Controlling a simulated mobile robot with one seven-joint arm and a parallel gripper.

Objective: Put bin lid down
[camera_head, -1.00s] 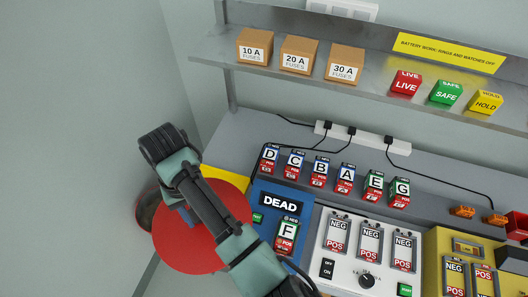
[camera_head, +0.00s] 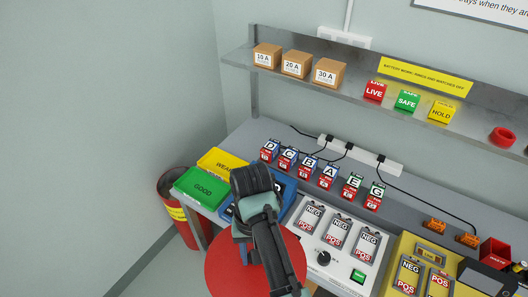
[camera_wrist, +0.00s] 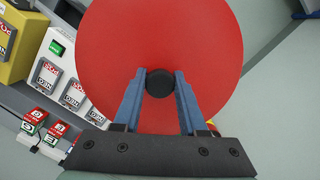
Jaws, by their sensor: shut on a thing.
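The round red bin lid (camera_head: 228,268) has a black knob (camera_wrist: 159,83) at its centre. My gripper (camera_wrist: 160,76) is shut on that knob, one blue finger on each side. The lid fills the middle of the wrist view. In the head view it hangs in front of the bench, low in the picture, partly behind my arm. The red bin (camera_head: 187,232) with a yellow band stands on the floor at the left end of the bench. Its top is open, and the lid is well clear of it to the right.
The green GOOD tray (camera_head: 187,194) and yellow WEAK tray (camera_head: 212,166) are at the bench's left end. Several lettered batteries, a white charger panel (camera_head: 318,262) and a yellow unit (camera_head: 399,253) are further right. A shelf (camera_head: 345,92) hangs above. Floor left of the bin is clear.

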